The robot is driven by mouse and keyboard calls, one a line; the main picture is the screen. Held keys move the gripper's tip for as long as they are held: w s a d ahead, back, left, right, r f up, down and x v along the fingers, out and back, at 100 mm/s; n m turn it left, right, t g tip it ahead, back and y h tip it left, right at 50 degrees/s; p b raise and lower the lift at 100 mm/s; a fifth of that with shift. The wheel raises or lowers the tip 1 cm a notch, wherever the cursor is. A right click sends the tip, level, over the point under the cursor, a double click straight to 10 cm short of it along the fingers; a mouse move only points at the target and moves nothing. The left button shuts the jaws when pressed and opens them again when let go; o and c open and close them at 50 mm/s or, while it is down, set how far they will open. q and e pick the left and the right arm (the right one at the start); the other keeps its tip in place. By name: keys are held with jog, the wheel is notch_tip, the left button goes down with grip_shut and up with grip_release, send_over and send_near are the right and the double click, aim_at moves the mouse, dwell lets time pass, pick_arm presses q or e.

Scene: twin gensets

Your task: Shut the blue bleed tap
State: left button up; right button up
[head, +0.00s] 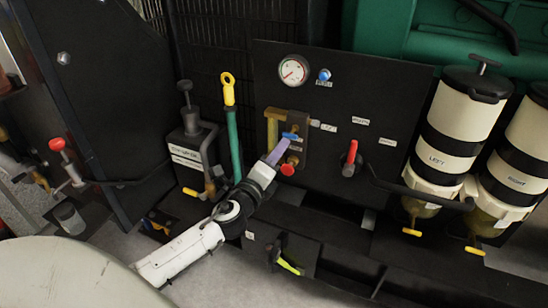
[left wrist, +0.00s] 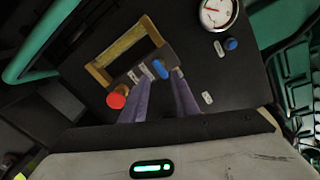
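The blue bleed tap (head: 291,135) is a small blue handle on a dark block on the black panel, just above a red knob (head: 287,169). In the left wrist view the tap (left wrist: 160,69) lies between the two purple fingers. My left gripper (head: 279,145) reaches up to the tap from below. In the left wrist view its fingers (left wrist: 161,75) are apart, one on each side of the handle, with a small gap appearing on both sides. Whether a finger touches the tap is unclear. The fingers partly cover the block in the head view. My right gripper is not in view.
A brass-coloured bracket (head: 271,125) sits beside the tap. The panel carries a gauge (head: 292,70), a blue button (head: 324,75) and a red lever (head: 351,156). A green dipstick tube (head: 233,145) stands left. Cream filters (head: 461,115) stand right.

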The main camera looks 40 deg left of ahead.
pick_arm(q)
jog(key=shift+v, duration=1.55)
jog(key=s+d+f+n+g+h, duration=0.25)
jog(key=s+d+f+n, duration=0.2)
jog(key=f, duration=0.45)
jog(key=s+d+f+n+g+h, duration=0.1)
jog(key=s+d+f+n+g, duration=0.35)
jog(key=f, duration=0.45)
jog(key=s+d+f+n+g+h, duration=0.1)
jog(key=s+d+f+n, duration=0.3)
jog(key=s+d, duration=0.2)
jog(key=s+d+f+n+g+h, duration=0.1)
jog(key=s+d+f+n, duration=0.4)
jog(key=s, duration=0.5)
jog(key=shift+d+n+h, duration=0.3)
jog(key=shift+d+h, duration=0.15)
jog(key=shift+s, duration=0.1)
